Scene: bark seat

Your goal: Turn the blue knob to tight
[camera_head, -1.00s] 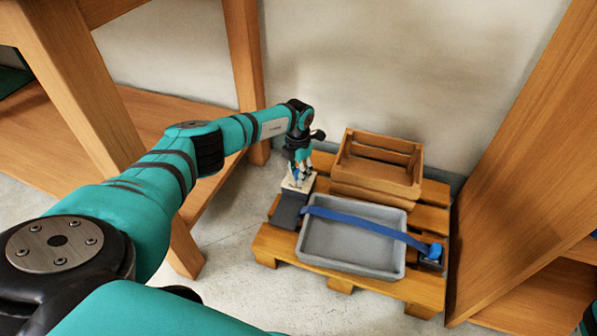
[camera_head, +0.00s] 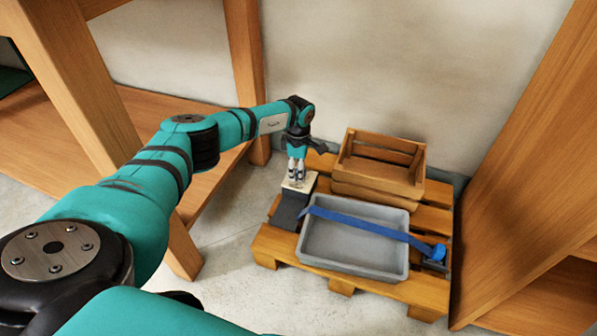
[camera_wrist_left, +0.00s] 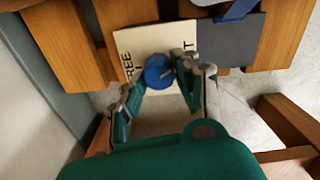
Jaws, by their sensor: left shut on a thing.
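The blue knob (camera_wrist_left: 158,72) sits on a pale plate (camera_wrist_left: 135,42) in the left wrist view. The plate has dark lettering, "FREE" at its left and a "T" at its right; the rest is covered. My left gripper (camera_wrist_left: 160,78) is shut on the knob, with one finger on each side. In the head view my left gripper (camera_head: 296,177) points down onto the pale plate (camera_head: 299,184), and its fingers hide the knob there. My right gripper is out of view.
A grey tray (camera_head: 345,268) lies on a wooden pallet (camera_head: 345,284), with a blue strap (camera_head: 365,226) across it to a blue fitting (camera_head: 437,252). A wooden crate (camera_head: 380,191) stands behind. Wooden furniture (camera_head: 530,170) rises at the right; a wooden post (camera_head: 245,70) stands left of the gripper.

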